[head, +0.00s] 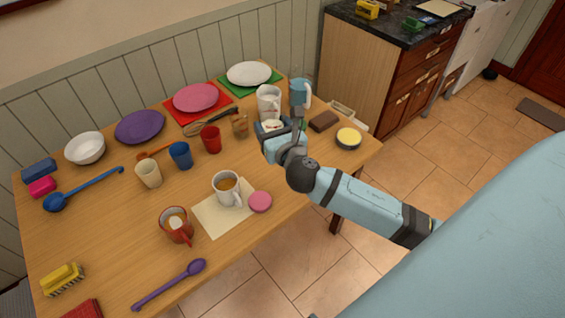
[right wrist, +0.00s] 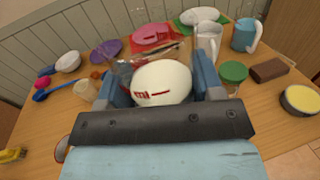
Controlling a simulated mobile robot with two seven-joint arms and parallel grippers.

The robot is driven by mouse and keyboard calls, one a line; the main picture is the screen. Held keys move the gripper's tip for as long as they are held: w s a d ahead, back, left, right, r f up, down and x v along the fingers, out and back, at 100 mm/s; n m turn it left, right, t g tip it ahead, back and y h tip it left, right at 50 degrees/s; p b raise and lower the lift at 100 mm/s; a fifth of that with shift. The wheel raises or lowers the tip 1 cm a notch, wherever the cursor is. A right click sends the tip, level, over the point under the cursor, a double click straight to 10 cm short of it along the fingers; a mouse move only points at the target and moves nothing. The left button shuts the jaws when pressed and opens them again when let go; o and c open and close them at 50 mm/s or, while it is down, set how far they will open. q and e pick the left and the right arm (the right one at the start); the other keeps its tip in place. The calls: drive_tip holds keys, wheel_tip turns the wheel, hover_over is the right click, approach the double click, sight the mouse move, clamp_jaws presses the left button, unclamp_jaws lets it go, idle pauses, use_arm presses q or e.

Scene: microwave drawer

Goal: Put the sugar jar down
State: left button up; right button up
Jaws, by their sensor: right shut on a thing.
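My right gripper (head: 273,132) is over the back right part of the table, shut on the sugar jar. The jar's white rounded top (head: 272,124) shows between the fingers. In the right wrist view the top (right wrist: 162,84) carries red lettering and sits between the two grey-blue fingers of the gripper (right wrist: 158,80). The jar's lower part is mostly hidden by the gripper, so I cannot tell whether it touches the table. My left gripper is not in view.
Close by are a white pitcher (head: 268,103), a blue pitcher (head: 301,94), a green-lidded jar (right wrist: 234,73), a brown block (head: 323,121) and a yellow-topped round tin (head: 348,138). A red cup (head: 211,139) stands to the left. The wooden table (head: 290,190) is bare at its front right.

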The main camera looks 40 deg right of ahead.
drive_tip(key=w+d+f+m+h+b, duration=0.1)
drive_tip(key=w+d+f+h+b, duration=0.1)
drive_tip(key=w+d+f+b, duration=0.3)
drive_tip(key=shift+h, duration=0.3)
drive_tip(key=f+b, duration=0.1)
drive_tip(key=f, duration=0.5)
drive_tip(key=d+f+b, duration=0.1)
drive_tip(key=f+b, duration=0.1)
drive_tip(key=f, duration=0.4)
drive_tip(key=f+b, duration=0.2)
drive_tip(key=f, duration=0.5)
drive_tip(key=shift+w+d, duration=0.1)
drive_tip(key=shift+d, duration=0.15)
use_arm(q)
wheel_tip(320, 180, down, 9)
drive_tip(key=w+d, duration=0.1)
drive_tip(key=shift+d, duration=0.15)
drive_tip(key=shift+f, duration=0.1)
